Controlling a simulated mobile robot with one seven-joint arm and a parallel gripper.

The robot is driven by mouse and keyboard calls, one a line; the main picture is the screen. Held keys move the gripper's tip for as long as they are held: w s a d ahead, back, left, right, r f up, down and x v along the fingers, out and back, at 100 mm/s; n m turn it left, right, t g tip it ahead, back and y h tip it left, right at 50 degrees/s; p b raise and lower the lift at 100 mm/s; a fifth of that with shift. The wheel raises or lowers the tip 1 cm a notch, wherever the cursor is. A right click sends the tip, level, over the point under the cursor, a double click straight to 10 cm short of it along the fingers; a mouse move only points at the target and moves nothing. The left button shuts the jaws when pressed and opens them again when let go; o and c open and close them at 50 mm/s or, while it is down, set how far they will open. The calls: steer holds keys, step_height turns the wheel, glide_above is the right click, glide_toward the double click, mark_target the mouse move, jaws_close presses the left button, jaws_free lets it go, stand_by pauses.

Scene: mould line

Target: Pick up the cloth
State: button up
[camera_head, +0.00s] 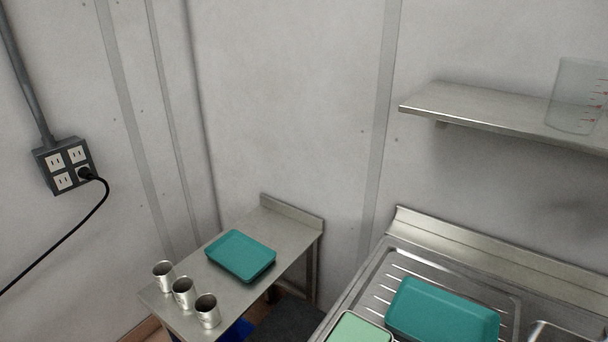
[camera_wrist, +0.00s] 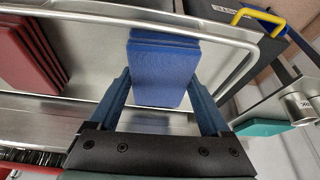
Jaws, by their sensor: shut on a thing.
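The cloth (camera_wrist: 165,62) is a blue, folded block with visible layers, in the middle of the wrist view. My gripper (camera_wrist: 161,88) has a dark body and two blue-grey fingers, one on each side of the cloth. It is shut on the cloth. Whether the cloth's underside touches the metal surface behind it cannot be told. Neither my gripper nor this cloth shows in the head view.
The wrist view shows a red folded stack (camera_wrist: 35,50), a bent metal rail (camera_wrist: 252,62) and a yellow handle (camera_wrist: 262,18). The head view shows a side table (camera_head: 268,222) with a teal tray (camera_head: 240,255) and three metal cups (camera_head: 184,292), and a sink unit (camera_head: 425,232) with teal and green trays.

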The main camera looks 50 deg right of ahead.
steer(key=shift+r, duration=0.1)
step_height(320, 180, up, 18)
steer(key=shift+r, duration=0.2)
stand_by(0.5)
